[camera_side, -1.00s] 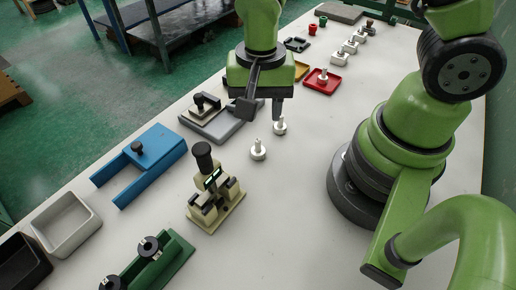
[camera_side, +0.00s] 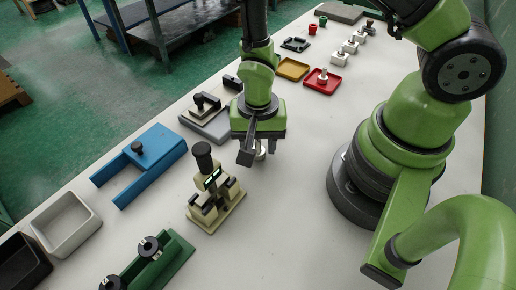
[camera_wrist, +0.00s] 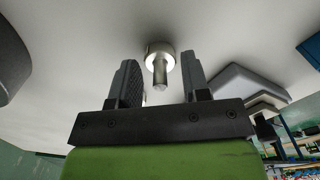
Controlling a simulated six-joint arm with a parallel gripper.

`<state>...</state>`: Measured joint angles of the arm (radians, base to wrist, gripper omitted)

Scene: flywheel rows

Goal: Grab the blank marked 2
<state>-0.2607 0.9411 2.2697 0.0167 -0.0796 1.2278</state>
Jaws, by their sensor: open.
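A silvery metal blank, a round disc with a narrower shaft, shows in the side view (camera_side: 261,153), partly hidden by my gripper (camera_side: 252,155). In the wrist view a blank (camera_wrist: 160,51) lies between the two fingers of my gripper (camera_wrist: 158,66), with gaps on both sides. My gripper is open and low over the table, not closed on anything. A small pale piece beside the left finger in the wrist view may be a second blank, mostly hidden. No number is readable on the blanks.
A beige fixture with a black knob (camera_side: 214,185) stands close in front of my gripper. A grey block with a black handle (camera_side: 209,121) is just left. A blue forked fixture (camera_side: 140,163), red tray (camera_side: 322,82) and yellow tray (camera_side: 293,69) lie farther off.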

